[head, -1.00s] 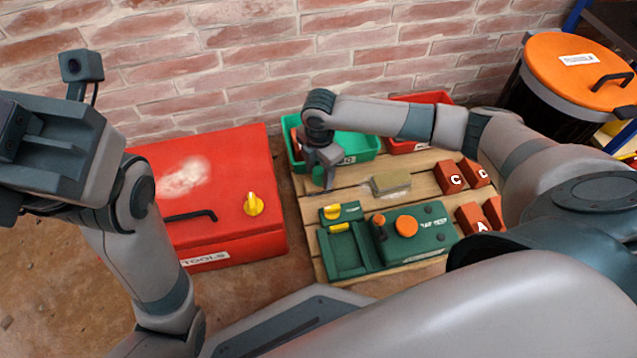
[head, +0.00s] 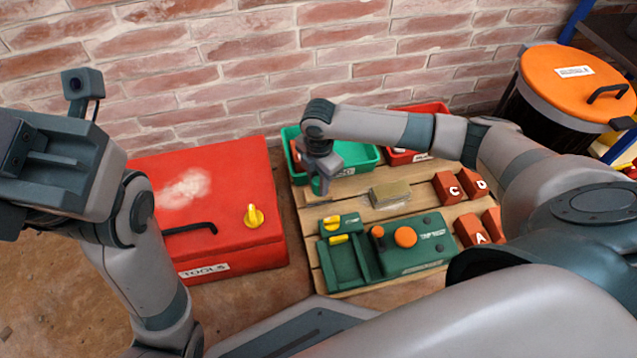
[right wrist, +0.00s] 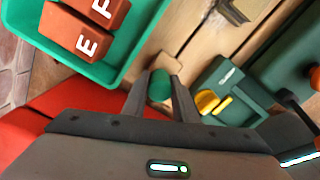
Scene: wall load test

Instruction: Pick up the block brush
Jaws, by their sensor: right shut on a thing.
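The block brush, seemingly the tan block (head: 389,194) with a darker side, lies on the wooden pallet in the head view. Part of it shows at the top of the right wrist view (right wrist: 235,9). My right gripper (head: 320,187) is above the pallet, left of the brush and apart from it. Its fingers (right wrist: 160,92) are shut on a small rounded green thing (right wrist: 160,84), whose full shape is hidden. My left arm's hand (head: 45,165) is at the left edge, its fingertips out of sight.
The wooden pallet (head: 425,195) bears a green tool case (head: 420,250), lettered red blocks (head: 447,188) and a green bin (head: 352,161). A red toolbox (head: 225,185) stands left. An orange-lidded drum (head: 565,75) stands back right by the brick wall.

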